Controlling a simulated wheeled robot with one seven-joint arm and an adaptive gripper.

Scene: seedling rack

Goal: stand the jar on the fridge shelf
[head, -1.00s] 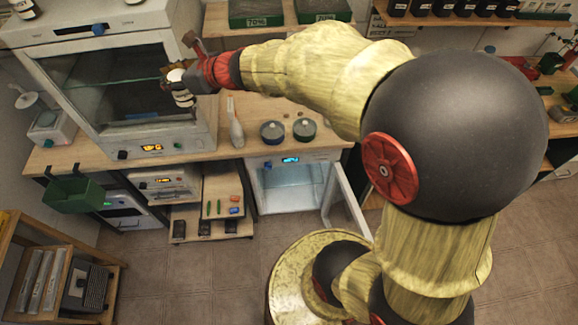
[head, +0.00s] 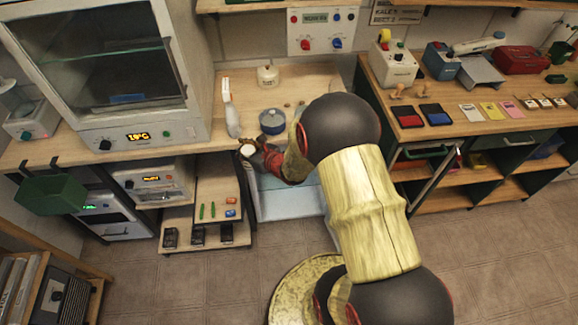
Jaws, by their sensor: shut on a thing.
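My gripper (head: 254,148) is small in the head view, at the front edge of the wooden counter in the picture. It is shut on the jar (head: 247,151), of which mainly a pale round top shows. The fingers and wrist hide much of the jar. The small fridge (head: 288,204) is under the counter, just below and right of my gripper in the picture. Its pale, lit inside shows in part. My arm covers its upper right and most of its open door, and the shelf cannot be made out clearly.
A glass-fronted cabinet (head: 138,136) reading 19°C stands left. Shelves with small items (head: 217,190) flank the fridge's left. Open floor lies in front.

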